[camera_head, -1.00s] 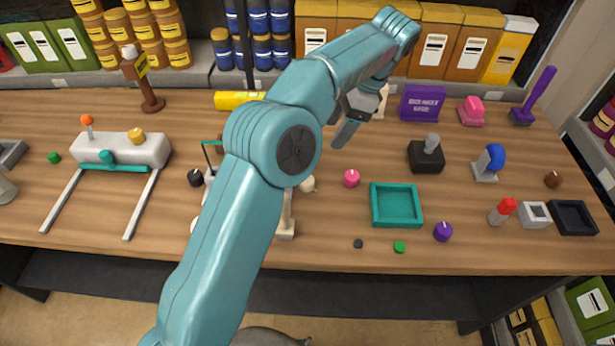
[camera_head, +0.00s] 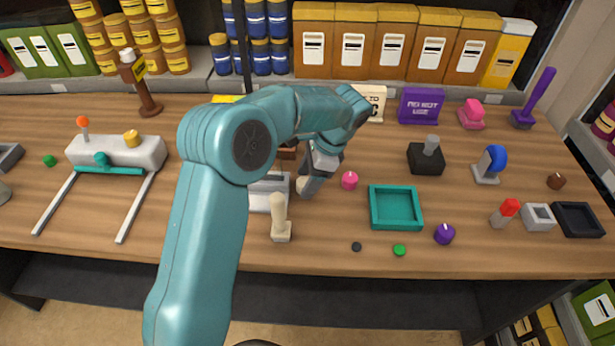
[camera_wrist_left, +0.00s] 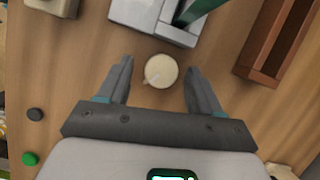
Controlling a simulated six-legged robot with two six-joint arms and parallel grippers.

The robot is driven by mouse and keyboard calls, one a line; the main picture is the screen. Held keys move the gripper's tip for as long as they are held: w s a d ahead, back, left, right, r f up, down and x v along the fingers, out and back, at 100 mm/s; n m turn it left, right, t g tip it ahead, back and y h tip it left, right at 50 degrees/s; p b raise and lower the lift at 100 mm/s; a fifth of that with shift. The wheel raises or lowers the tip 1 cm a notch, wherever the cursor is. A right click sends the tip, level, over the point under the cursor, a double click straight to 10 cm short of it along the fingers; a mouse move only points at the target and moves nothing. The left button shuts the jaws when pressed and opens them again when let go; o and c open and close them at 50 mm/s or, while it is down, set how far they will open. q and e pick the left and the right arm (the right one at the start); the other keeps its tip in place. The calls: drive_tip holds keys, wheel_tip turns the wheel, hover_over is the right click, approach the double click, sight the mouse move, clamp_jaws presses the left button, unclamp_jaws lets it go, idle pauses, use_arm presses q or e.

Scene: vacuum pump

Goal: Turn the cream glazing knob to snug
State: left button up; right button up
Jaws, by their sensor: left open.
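The cream knob (camera_wrist_left: 160,71) is a small round knob with a white pointer mark, on the wooden table in the left wrist view. In the head view the knob (camera_head: 302,185) is partly hidden by my left gripper (camera_head: 314,182). In the left wrist view the two fingers of my left gripper (camera_wrist_left: 159,68) are open, one to each side of the knob, with gaps visible on both sides. Whether the fingertips are down at the knob's height I cannot tell. My right gripper is not in view.
A brown open box (camera_wrist_left: 275,45) is close by. A pink knob (camera_head: 349,180) and a teal tray (camera_head: 396,208) lie to the right.

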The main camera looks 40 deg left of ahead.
use_arm(q)
drive_tip(key=shift+s+a, duration=0.15)
drive_tip(key=shift+f, duration=0.1)
drive_tip(key=shift+c, duration=0.6)
drive_tip(key=c, duration=0.9)
drive_tip(key=shift+c, duration=0.2)
drive_tip(key=shift+m, duration=0.3)
drive_tip(key=shift+m+t, duration=0.4)
drive_tip(key=shift+m, duration=0.5)
drive_tip(key=shift+m+t+y+p, duration=0.3)
drive_tip(key=shift+m+t+y, duration=0.35)
drive_tip(key=shift+m, duration=1.25)
